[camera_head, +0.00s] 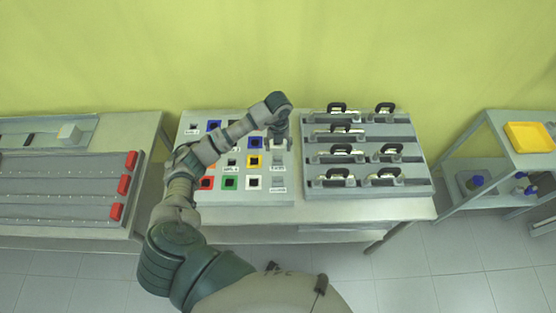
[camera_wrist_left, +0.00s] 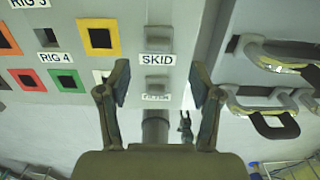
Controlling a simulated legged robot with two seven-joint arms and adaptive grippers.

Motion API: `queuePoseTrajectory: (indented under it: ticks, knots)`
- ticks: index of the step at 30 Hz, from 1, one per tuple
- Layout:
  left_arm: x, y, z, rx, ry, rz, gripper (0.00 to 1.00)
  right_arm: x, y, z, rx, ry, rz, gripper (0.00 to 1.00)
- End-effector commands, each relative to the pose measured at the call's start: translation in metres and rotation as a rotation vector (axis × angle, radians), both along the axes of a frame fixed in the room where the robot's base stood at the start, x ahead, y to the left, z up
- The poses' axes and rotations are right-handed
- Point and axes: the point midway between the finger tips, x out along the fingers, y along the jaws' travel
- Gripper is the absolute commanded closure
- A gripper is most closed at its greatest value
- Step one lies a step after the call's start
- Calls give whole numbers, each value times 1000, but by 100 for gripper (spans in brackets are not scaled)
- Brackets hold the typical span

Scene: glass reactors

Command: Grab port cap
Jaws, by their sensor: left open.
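No part is plainly marked as the port cap, so I cannot tell which one it is. The light grey panel (camera_head: 240,201) holds rows of coloured square frames with dark centres. My left gripper (camera_head: 278,143) is above the panel's right column. In the left wrist view its two fingers (camera_wrist_left: 162,88) are spread apart with nothing held. Between them lie a "SKID" label (camera_wrist_left: 157,60) and a small grey block (camera_wrist_left: 160,84) on the panel, with a second label below, too small to read surely. My right gripper is not in view.
A grey rack (camera_head: 418,187) with several black-handled parts stands right of the panel on the same table. A bench with red blocks (camera_head: 124,184) is at left. A shelf with a yellow tray (camera_head: 528,137) is at far right. Floor is clear in front.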

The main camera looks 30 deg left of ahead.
Motion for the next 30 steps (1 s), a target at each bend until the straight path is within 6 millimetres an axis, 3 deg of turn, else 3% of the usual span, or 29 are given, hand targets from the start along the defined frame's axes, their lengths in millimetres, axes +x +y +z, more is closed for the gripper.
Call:
queuePoseTrajectory:
  ticks: [6,8,16,25,30]
  knots:
    - [-2,0,-19,-2,-1,-1,35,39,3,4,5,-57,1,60]
    - [-3,0,-25,-2,1,-1,35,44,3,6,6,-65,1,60]
    - [-4,0,-65,-3,2,-2,35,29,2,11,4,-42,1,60]
    - [-4,0,-70,0,-1,-3,35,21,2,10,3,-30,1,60]
    - [-4,0,-70,-2,-1,-2,78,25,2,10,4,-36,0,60]
